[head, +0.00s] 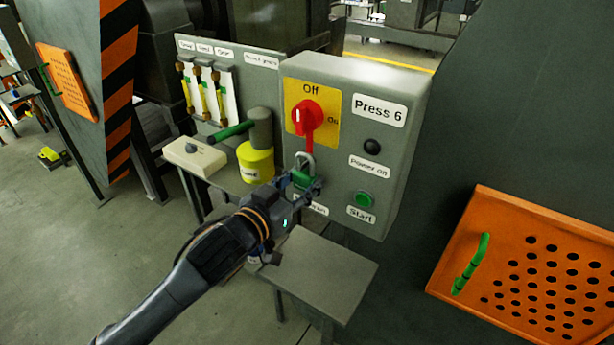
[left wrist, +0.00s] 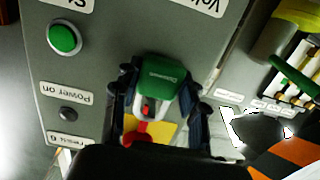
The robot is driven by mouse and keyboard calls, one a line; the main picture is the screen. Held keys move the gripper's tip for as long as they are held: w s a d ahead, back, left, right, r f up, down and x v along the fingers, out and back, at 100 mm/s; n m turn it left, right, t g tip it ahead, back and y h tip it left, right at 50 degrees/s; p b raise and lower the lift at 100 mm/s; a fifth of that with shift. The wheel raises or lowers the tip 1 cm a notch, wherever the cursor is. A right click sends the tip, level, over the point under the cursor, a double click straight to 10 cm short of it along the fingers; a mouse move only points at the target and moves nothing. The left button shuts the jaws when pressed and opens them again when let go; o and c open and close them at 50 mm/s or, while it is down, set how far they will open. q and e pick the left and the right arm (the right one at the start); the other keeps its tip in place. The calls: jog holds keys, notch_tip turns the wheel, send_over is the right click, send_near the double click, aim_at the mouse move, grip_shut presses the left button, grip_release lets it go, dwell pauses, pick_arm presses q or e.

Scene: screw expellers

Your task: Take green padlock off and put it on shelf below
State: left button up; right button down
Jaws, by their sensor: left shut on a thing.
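The green padlock (head: 302,179) hangs by its metal shackle below the red rotary switch (head: 307,116) on the grey Press 6 control box (head: 407,92). The switch handle sits on a yellow Off/On plate. My left gripper (head: 303,184) is shut on the padlock body. In the left wrist view the padlock (left wrist: 162,78) sits between the two fingers of the left gripper (left wrist: 160,95). Whether the shackle still passes through the switch is hard to tell. A small grey shelf (head: 330,275) stands below the box. My right gripper is not in view.
A yellow container (head: 255,163), a green-handled tool (head: 232,131) and a cream box (head: 195,157) stand left of the control box. An orange perforated panel (head: 540,270) with a green handle is at the right. The shelf top looks clear beside my arm.

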aim_at(300, 186)
pick_arm(q)
jog(key=shift+f+p+v, duration=0.2)
jog(key=shift+p+v, duration=0.15)
jog(key=shift+v, duration=1.15)
jog(key=shift+f+p+v, duration=0.15)
jog(key=shift+p+v, duration=0.2)
jog(key=shift+v, duration=1.2)
jog(key=shift+s+a, duration=0.25)
jog(key=shift+s, duration=0.05)
